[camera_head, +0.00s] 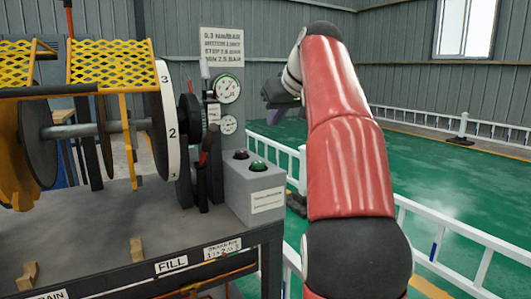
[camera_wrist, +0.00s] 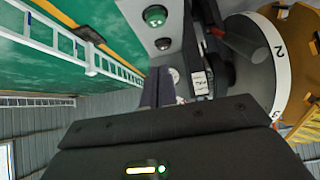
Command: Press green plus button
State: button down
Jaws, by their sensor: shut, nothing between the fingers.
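The green button (camera_head: 257,166) sits on top of a grey control box (camera_head: 252,192), nearest the front. A dark button (camera_head: 240,154) is just behind it. In the wrist view the green button (camera_wrist: 155,15) is near the top edge, with the second button (camera_wrist: 163,43) below it. No plus mark can be made out. My gripper (camera_wrist: 158,87) is shut and empty, its fingers together in the wrist view. In the head view my gripper (camera_head: 282,93) is above and right of the box, apart from the buttons, partly hidden by my arm.
Left of the box stand a numbered white dial wheel (camera_head: 169,120), pressure gauges (camera_head: 228,89) and a yellow perforated guard (camera_head: 112,62). A dark workbench (camera_head: 100,232) carries them, with small wooden blocks on it. White railings (camera_head: 440,230) run along the green floor at right.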

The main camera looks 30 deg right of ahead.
jog(key=b, duration=0.2)
send_over(260, 163)
jog(key=s, duration=0.1)
notch_tip(260, 163, down, 7)
jog(key=shift+s+f, duration=0.1)
jog(key=shift+s, duration=0.05)
notch_tip(260, 163, down, 3)
jog(key=shift+r+b, duration=0.2)
jog(key=shift+b, duration=0.25)
jog(key=shift+f, duration=0.65)
jog(key=shift+f+b, duration=0.7)
jog(key=shift+f, duration=0.35)
notch_tip(260, 163, up, 4)
jog(key=p, duration=0.4)
jog(key=shift+a+r, duration=0.15)
jog(key=shift+r, duration=0.05)
jog(key=v, duration=1)
jog(key=shift+p, duration=0.3)
